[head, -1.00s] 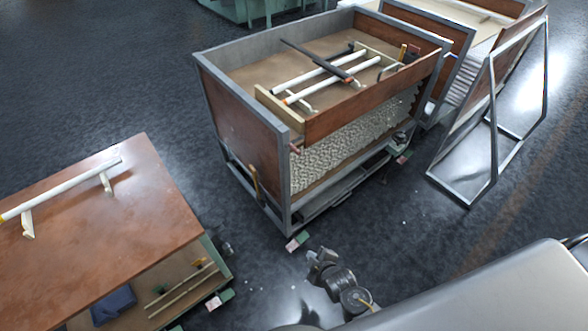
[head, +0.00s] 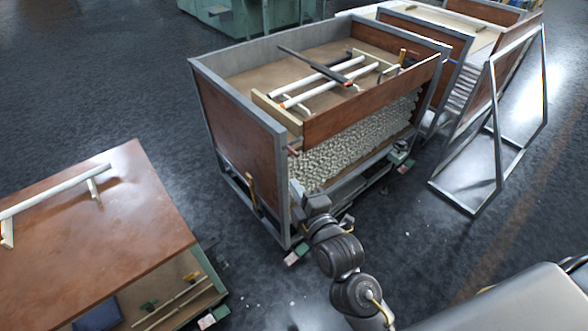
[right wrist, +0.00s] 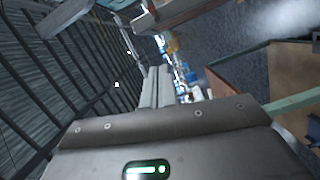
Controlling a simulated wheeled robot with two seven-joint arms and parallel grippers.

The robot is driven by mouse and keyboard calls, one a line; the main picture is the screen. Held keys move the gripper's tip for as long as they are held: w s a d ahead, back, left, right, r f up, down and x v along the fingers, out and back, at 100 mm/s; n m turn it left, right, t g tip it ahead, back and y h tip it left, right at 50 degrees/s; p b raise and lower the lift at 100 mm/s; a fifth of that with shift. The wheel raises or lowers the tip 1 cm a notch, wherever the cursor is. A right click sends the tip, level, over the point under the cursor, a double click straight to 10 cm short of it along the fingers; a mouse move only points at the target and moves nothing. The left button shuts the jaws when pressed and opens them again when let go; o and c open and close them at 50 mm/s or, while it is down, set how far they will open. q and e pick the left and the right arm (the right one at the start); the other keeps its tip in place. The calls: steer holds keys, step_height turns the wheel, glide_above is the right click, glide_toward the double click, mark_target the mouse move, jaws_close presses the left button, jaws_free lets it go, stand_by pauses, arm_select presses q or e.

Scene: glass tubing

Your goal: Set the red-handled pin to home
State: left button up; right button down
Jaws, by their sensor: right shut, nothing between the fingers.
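A small red handle (head: 292,151), which looks like the red-handled pin, sits at the near upper corner of the grey-framed wooden cart (head: 238,140). It is too small to tell how far the pin is in. My right gripper (head: 303,193) is in front of the cart, below the red handle and apart from it. In the right wrist view its two fingers (right wrist: 156,78) lie together, shut and empty. I cannot make out the pin in the right wrist view. My left gripper is not in view.
White tubes (head: 321,88) and a dark bar lie across the cart's top. A yellow handle (head: 251,190) is on its left side. A brown table (head: 100,220) stands at left. A leaning metal frame (head: 497,150) stands at right. Floor between table and cart is clear.

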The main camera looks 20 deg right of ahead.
glide_toward(284, 149)
steer(key=w+a, duration=0.2)
steer(key=a, duration=0.2)
steer(key=w+d, duration=0.2)
steer(key=d, duration=0.1)
steer(key=shift+f, duration=0.1)
steer(key=shift+w+d, duration=0.15)
steer(key=shift+d, duration=0.05)
